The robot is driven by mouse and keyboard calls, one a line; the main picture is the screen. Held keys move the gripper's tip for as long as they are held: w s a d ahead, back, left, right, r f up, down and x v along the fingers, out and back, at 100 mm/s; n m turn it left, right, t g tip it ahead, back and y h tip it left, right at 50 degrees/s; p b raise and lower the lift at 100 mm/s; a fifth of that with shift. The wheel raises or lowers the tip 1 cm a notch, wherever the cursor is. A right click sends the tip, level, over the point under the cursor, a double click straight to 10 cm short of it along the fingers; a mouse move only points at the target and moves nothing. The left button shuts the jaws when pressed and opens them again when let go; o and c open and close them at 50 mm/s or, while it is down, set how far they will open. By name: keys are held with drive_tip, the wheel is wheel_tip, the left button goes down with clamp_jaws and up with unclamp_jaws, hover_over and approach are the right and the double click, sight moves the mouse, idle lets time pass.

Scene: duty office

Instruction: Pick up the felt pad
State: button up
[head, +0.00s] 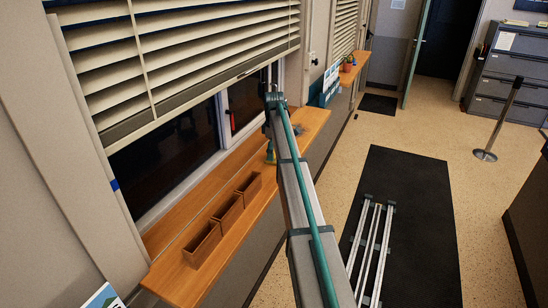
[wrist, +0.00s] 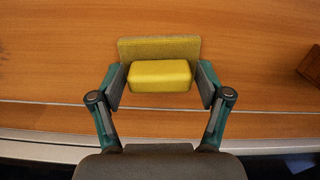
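In the wrist view a bright yellow block (wrist: 160,76) with rounded edges lies between the fingers of my gripper (wrist: 160,80). A flat, mottled olive-yellow piece (wrist: 158,46) with a felt-like surface shows just beyond it and is slightly wider. I cannot tell whether the two are one object, or which is the felt pad. My gripper's fingers are spread on either side of the block, with narrow gaps seeming to show. In the head view my gripper (head: 271,154) is low over the wooden sill (head: 240,217), partly hidden by my arm; the yellow block cannot be made out there.
Three brown open boxes (head: 228,211) stand in a row on the sill, nearer the camera. A small grey thing (head: 298,130) lies beyond my gripper. The window and blind (head: 180,60) bound the left side. A potted plant (head: 348,63) stands on a farther sill.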

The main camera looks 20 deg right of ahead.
drive_tip(key=c, duration=0.8)
drive_tip(key=shift+o, duration=0.2)
drive_tip(key=shift+r, duration=0.1)
drive_tip(key=shift+r, duration=0.55)
drive_tip(key=s+d+r+b, duration=0.5)
drive_tip(key=s+r+b, duration=0.1)
drive_tip(key=s+r, duration=0.5)
drive_tip(key=shift+s+d+r, duration=0.2)
drive_tip(key=shift+s+r, duration=0.2)
drive_tip(key=shift+s, duration=0.6)
